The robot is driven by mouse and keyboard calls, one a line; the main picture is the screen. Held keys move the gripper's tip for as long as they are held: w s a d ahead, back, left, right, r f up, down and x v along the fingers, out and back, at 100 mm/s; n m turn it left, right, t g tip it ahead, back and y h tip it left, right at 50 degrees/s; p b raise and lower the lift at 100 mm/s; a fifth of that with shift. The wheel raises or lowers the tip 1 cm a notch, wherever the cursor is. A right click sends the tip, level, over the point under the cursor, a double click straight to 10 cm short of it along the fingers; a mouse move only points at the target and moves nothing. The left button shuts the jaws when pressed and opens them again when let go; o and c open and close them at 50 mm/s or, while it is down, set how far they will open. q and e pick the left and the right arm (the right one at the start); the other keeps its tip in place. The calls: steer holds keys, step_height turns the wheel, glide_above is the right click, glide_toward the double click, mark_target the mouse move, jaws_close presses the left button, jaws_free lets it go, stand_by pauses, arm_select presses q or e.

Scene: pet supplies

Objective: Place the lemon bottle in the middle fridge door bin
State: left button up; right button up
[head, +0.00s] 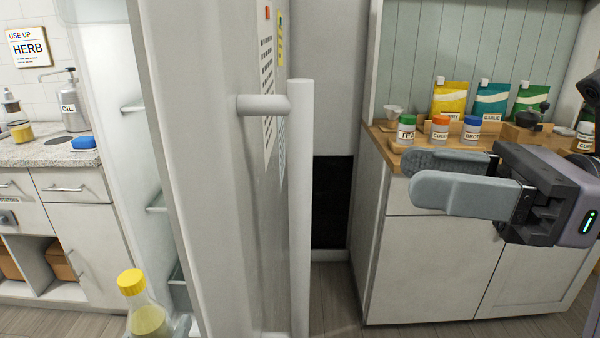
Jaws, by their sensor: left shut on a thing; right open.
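The lemon bottle (150,320), with a yellow cap and pale yellow contents, stands upright at the bottom left, its lower part out of frame. My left gripper (182,326) is shut on it; only a grey finger piece shows beside the bottle. The fridge door (215,170) is open and seen nearly edge-on. Its inner side faces left, with narrow glimpses of an upper bin (132,106), a middle bin (156,203) and a lower bin (180,290). The bottle is below and left of the middle bin. My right gripper (412,176) is open and empty, right of the door handle.
The long vertical door handle (300,210) stands out from the door's outer side. A wooden-topped cabinet (430,270) with jars and pouches is behind my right gripper.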

mark_target(302, 164)
arm_select(q)
steer(key=shift+r+p, duration=0.85)
arm_select(e)
steer(key=w+a, duration=0.1)
steer(key=a, duration=0.2)
steer(key=w+a, duration=0.1)
steer(key=a, duration=0.3)
steer(key=w+a, duration=0.1)
steer(key=a, duration=0.3)
steer(key=shift+a, duration=0.25)
jaws_close()
steer(key=shift+d+f, duration=0.1)
